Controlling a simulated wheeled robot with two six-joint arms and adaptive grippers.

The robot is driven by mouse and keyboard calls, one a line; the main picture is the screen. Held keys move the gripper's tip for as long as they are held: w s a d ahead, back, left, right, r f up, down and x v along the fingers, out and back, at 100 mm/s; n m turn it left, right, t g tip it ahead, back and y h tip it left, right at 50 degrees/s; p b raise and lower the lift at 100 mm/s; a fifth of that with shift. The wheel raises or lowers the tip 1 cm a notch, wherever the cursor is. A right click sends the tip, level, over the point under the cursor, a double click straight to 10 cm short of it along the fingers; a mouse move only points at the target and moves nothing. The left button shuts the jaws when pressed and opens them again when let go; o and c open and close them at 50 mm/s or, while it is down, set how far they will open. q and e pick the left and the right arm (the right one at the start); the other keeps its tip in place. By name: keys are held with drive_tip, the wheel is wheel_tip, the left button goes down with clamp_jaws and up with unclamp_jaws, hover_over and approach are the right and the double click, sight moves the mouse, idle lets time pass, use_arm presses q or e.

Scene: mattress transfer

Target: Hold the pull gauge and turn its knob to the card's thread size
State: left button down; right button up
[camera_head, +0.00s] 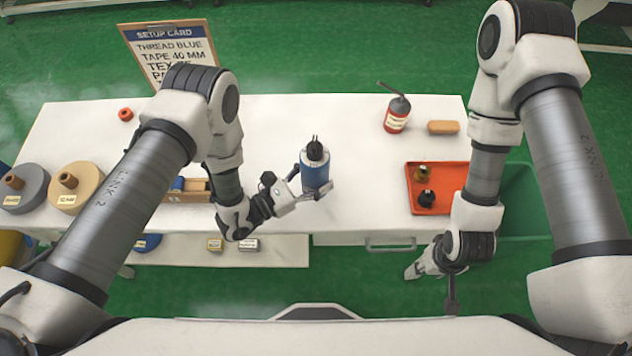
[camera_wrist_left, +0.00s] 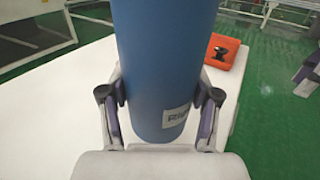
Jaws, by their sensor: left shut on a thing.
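A blue cylinder (camera_head: 316,176) with a pale upper part and a black, pronged top stands upright near the table's front middle. My left gripper (camera_head: 312,192) is shut around its lower part. In the left wrist view the blue cylinder (camera_wrist_left: 165,65) fills the space between both fingers (camera_wrist_left: 160,112) and has a small white label. I cannot tell whether it is the pull gauge, and no knob is clear. The setup card (camera_head: 168,52) stands at the back left, reading thread blue and tape 40 mm; its lower lines are hidden by my left arm. My right gripper (camera_head: 428,268) hangs before the table's front edge, its fingers unclear.
An orange tray (camera_head: 412,185) at right holds a brass-coloured and a black piece. A red bottle (camera_head: 396,118) and tan block (camera_head: 443,127) stand behind. Grey (camera_head: 27,190) and tan (camera_head: 82,190) rolls lie left; a wooden box (camera_head: 196,188) sits behind my left wrist.

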use_arm(q)
drive_tip(key=w+b, duration=0.1)
drive_tip(key=w, duration=0.3)
drive_tip(key=shift+w, duration=0.4)
drive_tip(key=shift+f, duration=0.1)
drive_tip(key=shift+f+b, duration=0.7)
drive_tip(key=shift+f, duration=0.35)
drive_tip(key=shift+f+b, duration=1.05)
drive_tip(key=shift+f, duration=0.15)
